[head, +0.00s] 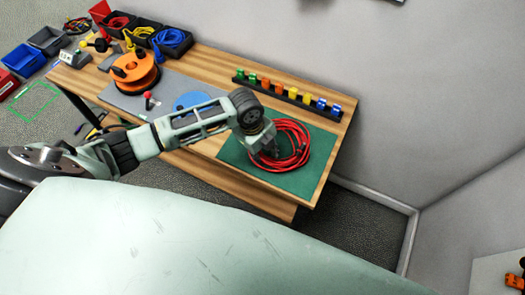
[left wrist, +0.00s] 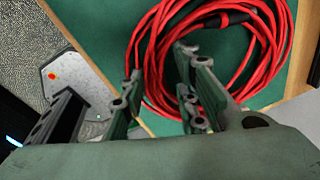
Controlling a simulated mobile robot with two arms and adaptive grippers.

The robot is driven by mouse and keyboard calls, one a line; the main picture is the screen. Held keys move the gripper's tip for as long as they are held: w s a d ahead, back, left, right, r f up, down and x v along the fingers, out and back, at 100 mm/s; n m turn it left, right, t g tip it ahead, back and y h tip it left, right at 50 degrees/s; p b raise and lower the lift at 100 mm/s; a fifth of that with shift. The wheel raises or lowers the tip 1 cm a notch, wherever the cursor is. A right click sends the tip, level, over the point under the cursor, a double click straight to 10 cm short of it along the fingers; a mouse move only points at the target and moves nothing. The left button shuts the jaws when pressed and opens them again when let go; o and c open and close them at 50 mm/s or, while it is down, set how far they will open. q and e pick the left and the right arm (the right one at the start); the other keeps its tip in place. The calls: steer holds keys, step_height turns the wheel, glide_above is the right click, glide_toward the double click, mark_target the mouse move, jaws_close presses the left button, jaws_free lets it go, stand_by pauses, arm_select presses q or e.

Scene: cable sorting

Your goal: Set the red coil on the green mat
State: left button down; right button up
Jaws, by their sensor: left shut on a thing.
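The red coil (head: 295,150) is a looped red cable over the green mat (head: 307,182) at the near right end of the wooden table. It appears to lie on the mat, within its edges; I cannot tell whether all of it touches. My left gripper (head: 270,151) reaches down at the coil's left side and is shut on it. In the left wrist view the coil (left wrist: 147,45) passes between the fingers (left wrist: 160,92), with the mat (left wrist: 85,18) beneath. The gripper hides part of the coil. My right gripper is not in view.
A rack of coloured clips (head: 290,93) stands behind the mat. A blue disc (head: 192,100) lies on a grey board (head: 128,102) with an orange reel (head: 135,70). Black bins with cables (head: 172,43) stand at the back left. A wall rises behind the table.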

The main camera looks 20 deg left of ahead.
arm_select(q)
steer(key=shift+w+f, duration=0.1)
steer(key=shift+f, duration=0.4)
steer(key=c, duration=1.4)
jaws_free()
steer(key=shift+o, duration=0.2)
step_height(320, 180, up, 12)
steer(key=s+a+b, duration=0.1)
steer(key=shift+s+a, duration=0.15)
steer(key=shift+a, duration=0.2)
steer(key=shift+f, duration=0.1)
